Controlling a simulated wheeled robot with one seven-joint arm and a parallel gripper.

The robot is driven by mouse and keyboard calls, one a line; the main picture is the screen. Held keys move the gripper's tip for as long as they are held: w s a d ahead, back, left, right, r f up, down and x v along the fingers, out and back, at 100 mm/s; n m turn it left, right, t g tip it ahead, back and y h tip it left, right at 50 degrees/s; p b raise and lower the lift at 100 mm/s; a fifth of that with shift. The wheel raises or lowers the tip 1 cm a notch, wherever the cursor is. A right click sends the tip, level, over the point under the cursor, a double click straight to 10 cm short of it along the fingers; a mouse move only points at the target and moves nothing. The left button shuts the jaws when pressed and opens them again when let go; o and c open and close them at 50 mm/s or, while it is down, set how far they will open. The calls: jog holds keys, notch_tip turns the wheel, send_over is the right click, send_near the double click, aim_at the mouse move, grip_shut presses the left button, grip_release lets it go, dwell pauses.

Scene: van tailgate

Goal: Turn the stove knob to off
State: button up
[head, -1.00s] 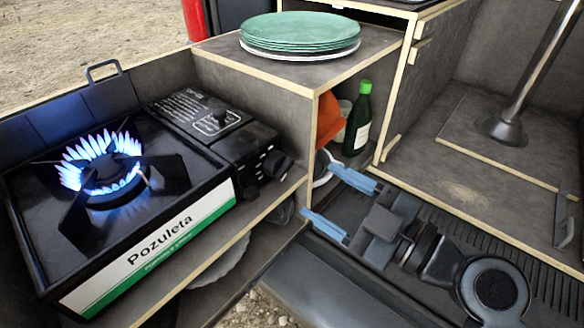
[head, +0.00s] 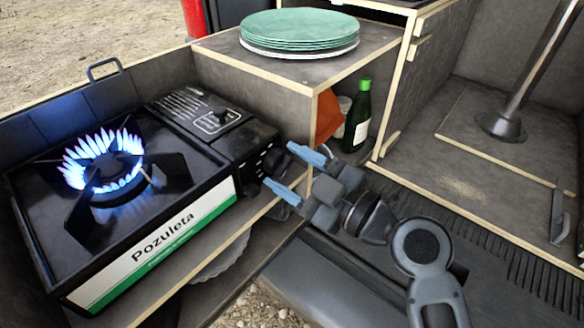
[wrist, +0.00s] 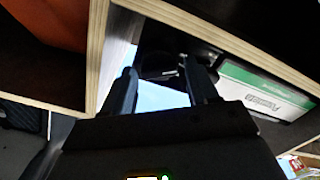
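The black portable stove (head: 60,265) stands on the left with a blue flame (head: 105,160) lit on its burner. Its dark knob (head: 271,161) is on the right end of the stove front, partly hidden by my gripper in the head view. My gripper (head: 280,166) is open, with its blue fingertips pointing at the knob, one above and one below it in the picture. In the wrist view, a dark rounded shape, likely the knob, shows just beyond the gap between the fingers of my gripper (wrist: 160,72). I cannot tell whether the fingers touch it.
A wooden cabinet (head: 225,80) right of the stove bears a stack of green plates (head: 300,30). A green bottle (head: 358,120) and an orange item (head: 327,115) stand in its open compartment, close behind my gripper. The stove's shelf edge (head: 215,245) runs below.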

jog(key=c, duration=0.9)
jog(key=shift+o, duration=0.2)
